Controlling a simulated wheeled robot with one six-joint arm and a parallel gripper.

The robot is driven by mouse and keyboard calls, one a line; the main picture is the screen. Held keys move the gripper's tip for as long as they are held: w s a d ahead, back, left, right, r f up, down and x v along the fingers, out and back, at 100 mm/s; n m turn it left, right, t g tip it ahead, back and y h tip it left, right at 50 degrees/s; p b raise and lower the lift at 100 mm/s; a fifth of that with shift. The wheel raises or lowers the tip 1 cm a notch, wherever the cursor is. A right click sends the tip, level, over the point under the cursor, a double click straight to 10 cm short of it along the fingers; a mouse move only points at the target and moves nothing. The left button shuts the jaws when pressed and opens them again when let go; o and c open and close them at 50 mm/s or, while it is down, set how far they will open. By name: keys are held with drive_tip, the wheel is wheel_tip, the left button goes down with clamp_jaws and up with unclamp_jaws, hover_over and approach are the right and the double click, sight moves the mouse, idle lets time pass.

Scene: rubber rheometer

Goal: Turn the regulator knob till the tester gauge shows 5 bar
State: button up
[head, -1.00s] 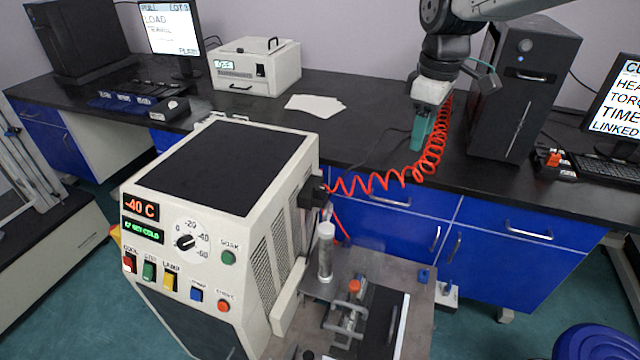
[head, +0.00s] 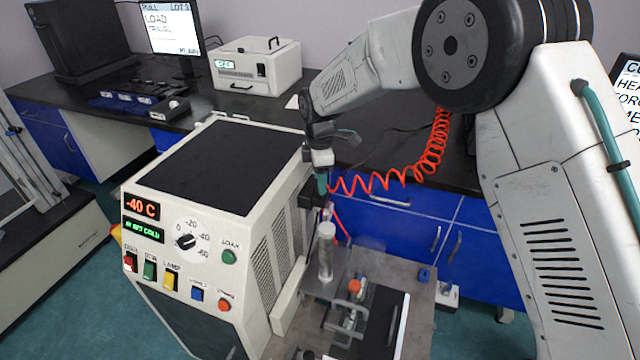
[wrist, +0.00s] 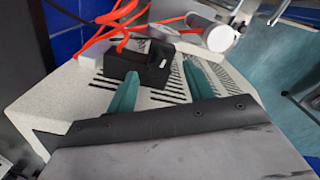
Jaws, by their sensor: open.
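My gripper (head: 322,186) is at the side of the white tester cabinet (head: 285,170), just above the black block (head: 306,196) mounted there. In the wrist view, the two green fingers (wrist: 160,68) are apart and empty. The black block (wrist: 124,60) lies beyond them, mostly behind the left finger and the gap, with a small white mark on its right side. No pressure gauge with a readable needle shows in either view.
An orange coiled hose (head: 400,178) runs from the block to the bench. A grey upright cylinder (head: 326,255) stands close by on the metal plate, its pale end (wrist: 221,38) near the right finger. The cabinet's dial (head: 187,242) faces front. My arm covers the right side.

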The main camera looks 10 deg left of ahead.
drive_tip(key=shift+f, duration=1.15)
drive_tip(key=c, duration=1)
